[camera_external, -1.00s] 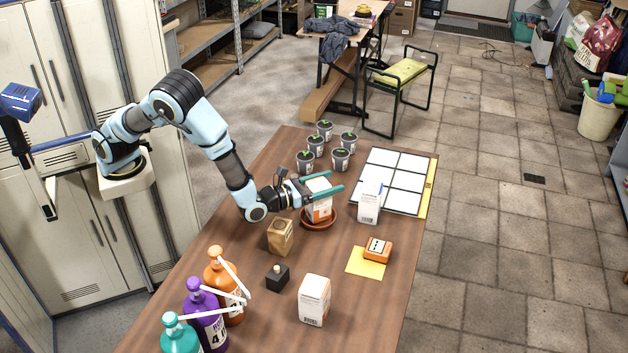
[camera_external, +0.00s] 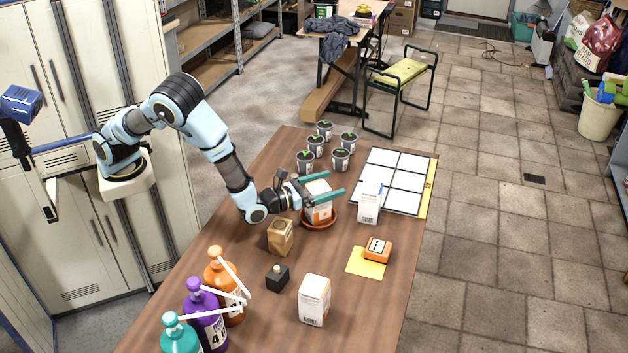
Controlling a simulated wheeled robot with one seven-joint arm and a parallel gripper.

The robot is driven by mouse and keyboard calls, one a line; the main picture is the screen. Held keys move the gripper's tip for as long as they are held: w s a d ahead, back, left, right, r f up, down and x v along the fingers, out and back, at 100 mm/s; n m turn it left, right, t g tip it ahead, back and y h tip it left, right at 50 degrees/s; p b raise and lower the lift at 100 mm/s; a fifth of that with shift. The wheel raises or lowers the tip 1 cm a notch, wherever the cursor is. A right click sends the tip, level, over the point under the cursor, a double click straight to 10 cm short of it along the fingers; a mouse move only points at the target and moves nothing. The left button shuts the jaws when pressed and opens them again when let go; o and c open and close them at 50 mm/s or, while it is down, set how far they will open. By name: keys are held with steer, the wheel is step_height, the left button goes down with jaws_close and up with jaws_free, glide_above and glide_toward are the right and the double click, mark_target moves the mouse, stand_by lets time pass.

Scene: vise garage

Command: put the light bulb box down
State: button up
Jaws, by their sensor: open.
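A white and orange box (camera_external: 319,213), which I take to be the light bulb box, stands upright in a reddish-brown saucer (camera_external: 305,225) on the wooden table. My gripper (camera_external: 336,183) is open, with its two teal fingers around the upper part of this box, one on each side. Whether a finger still touches the box cannot be told. The fingers hide part of the box's top.
Similar white boxes stand right of the saucer (camera_external: 368,208) and at the front (camera_external: 314,300). A brown bag (camera_external: 280,237), potted seedlings (camera_external: 341,160), a white-tiled panel (camera_external: 397,177), an orange device (camera_external: 377,249) and large bottles (camera_external: 204,318) surround free tabletop.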

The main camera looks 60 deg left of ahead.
steer(key=s+b, duration=0.2)
steer(key=s, duration=1)
steer(key=shift+r, duration=0.35)
steer(key=shift+a, duration=0.1)
